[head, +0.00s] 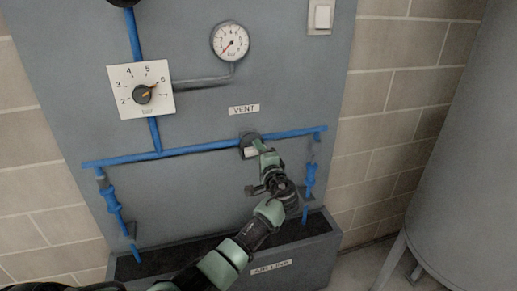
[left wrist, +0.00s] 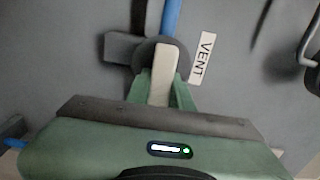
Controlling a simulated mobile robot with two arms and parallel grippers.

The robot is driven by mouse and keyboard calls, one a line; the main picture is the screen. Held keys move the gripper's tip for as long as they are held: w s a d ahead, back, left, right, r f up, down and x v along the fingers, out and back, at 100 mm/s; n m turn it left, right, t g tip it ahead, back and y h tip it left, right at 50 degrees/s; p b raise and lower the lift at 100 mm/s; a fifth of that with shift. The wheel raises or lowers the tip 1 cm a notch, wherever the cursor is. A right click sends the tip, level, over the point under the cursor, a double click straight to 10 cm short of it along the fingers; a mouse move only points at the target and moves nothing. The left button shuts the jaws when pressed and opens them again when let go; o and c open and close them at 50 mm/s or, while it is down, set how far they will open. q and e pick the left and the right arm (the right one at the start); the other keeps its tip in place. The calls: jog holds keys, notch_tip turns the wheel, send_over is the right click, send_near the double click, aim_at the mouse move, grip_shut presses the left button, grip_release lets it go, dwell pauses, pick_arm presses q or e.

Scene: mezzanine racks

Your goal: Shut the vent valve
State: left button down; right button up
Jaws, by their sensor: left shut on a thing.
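The vent valve (head: 249,138) is a dark round body on the blue pipe, just under the VENT label (head: 244,109). In the left wrist view its dark hub (left wrist: 143,69) carries a cream lever (left wrist: 163,66). The lever lies roughly in line with the blue pipe (left wrist: 171,17) there. My left gripper (head: 257,149) reaches the valve from below right. In the left wrist view the left gripper (left wrist: 161,92) has its green fingers on both sides of the lever and is shut on it. In the head view the gripper hides much of the lever. My right gripper is not in view.
A gauge (head: 231,42) and a regulator dial (head: 141,91) sit higher on the grey panel. Blue drop pipes hang left (head: 113,205) and right (head: 311,177). A dark trough (head: 311,241) stands below. A large grey tank (head: 460,160) stands at right.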

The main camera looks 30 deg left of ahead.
pick_arm(q)
jog(key=shift+f+m, duration=0.1)
jog(key=shift+m, duration=0.2)
jog(key=c, duration=1.2)
grip_release()
jog(key=shift+c, duration=0.2)
jog(key=shift+d, duration=0.1)
jog(key=b+v, duration=0.1)
jog(key=v, duration=0.6)
jog(key=shift+s+d, duration=0.2)
jog(key=shift+s, duration=0.1)
